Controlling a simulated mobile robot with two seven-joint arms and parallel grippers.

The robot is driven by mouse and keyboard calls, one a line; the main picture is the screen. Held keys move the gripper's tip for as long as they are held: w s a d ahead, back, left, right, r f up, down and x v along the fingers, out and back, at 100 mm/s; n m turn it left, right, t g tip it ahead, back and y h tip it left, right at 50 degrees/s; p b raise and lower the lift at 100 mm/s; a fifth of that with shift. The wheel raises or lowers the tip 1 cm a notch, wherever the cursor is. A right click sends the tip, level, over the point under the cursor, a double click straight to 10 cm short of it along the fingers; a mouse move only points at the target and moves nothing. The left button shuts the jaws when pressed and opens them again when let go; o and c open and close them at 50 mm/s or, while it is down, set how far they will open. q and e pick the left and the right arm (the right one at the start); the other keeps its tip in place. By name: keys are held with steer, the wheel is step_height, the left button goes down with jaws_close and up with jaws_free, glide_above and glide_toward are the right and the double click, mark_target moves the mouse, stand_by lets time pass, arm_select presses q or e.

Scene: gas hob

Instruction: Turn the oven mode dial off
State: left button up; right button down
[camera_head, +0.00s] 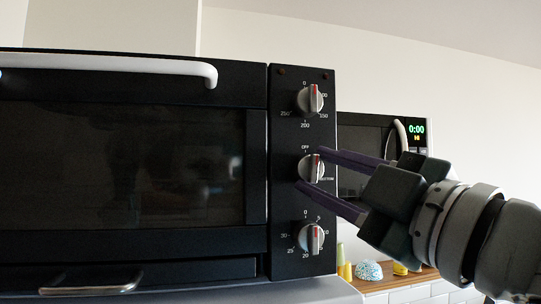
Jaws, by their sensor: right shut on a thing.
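The oven mode dial (307,171) is the middle of three grey knobs on the black oven's control panel. "OFF" is printed above it, and a small label, perhaps "BOTTOM", is at its lower right. Its red mark is near the top right of the knob, but the exact setting is hard to tell. My right gripper (310,167) reaches in from the right. Its two purple fingers are shut on the dial, one at the upper right and one at the lower left. My left gripper is not in view.
The upper knob (309,100) and the lower knob (310,239) sit close above and below. The oven door handle (120,64) runs along the left. A microwave (360,131) and a counter with small colourful items (368,270) are behind.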

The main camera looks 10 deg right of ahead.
steer(key=shift+n+g+y+p, duration=0.3)
steer(key=shift+n+p, duration=0.2)
steer(key=shift+n, duration=0.4)
steer(key=shift+c, duration=2.3)
jaws_free()
steer(key=b+v, duration=0.2)
steer(key=v, duration=0.8)
